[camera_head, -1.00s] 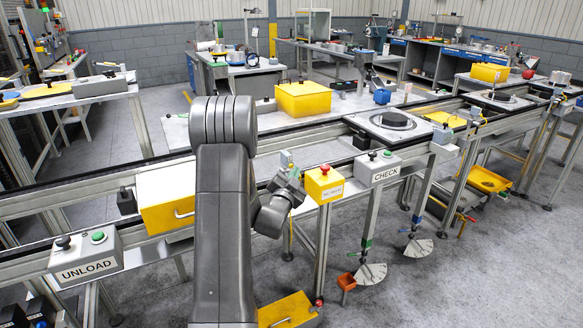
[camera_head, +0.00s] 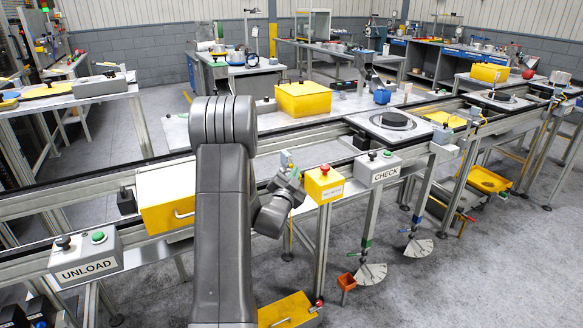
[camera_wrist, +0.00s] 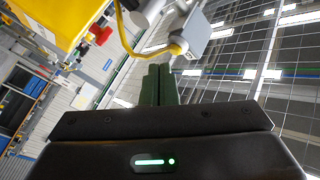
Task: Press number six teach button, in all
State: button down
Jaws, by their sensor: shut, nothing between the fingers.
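My gripper (camera_head: 296,186) is at the conveyor's front edge, just left of a yellow button box (camera_head: 325,186) with a red button (camera_head: 325,168) on top. In the wrist view my gripper's fingers (camera_wrist: 160,82) are shut together with nothing between them. Their tips point toward a small grey box (camera_wrist: 192,33) with a yellow cable, and appear close to it; I cannot tell whether they touch. A yellow housing (camera_wrist: 60,18) and a red knob (camera_wrist: 103,36) are at the upper left there. No button marked six can be read; the yellow box's label is too small.
A grey CHECK box (camera_head: 377,168) stands right of the yellow box, and an UNLOAD box (camera_head: 86,254) with black and green buttons is at the left. The conveyor rail (camera_head: 60,205) runs across behind. Floor at the lower right is clear beyond the conveyor legs.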

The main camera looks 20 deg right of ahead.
jog(key=shift+w+b, duration=0.15)
jog(key=shift+b, duration=0.2)
dwell(0.3)
jog(key=shift+w+b, duration=0.25)
jog(key=shift+b, duration=0.05)
jog(key=shift+w+b, duration=0.4)
jog(key=shift+w, duration=0.1)
dwell(0.6)
dwell(0.4)
jog(key=shift+s+b, duration=0.85)
jog(key=shift+s, duration=0.05)
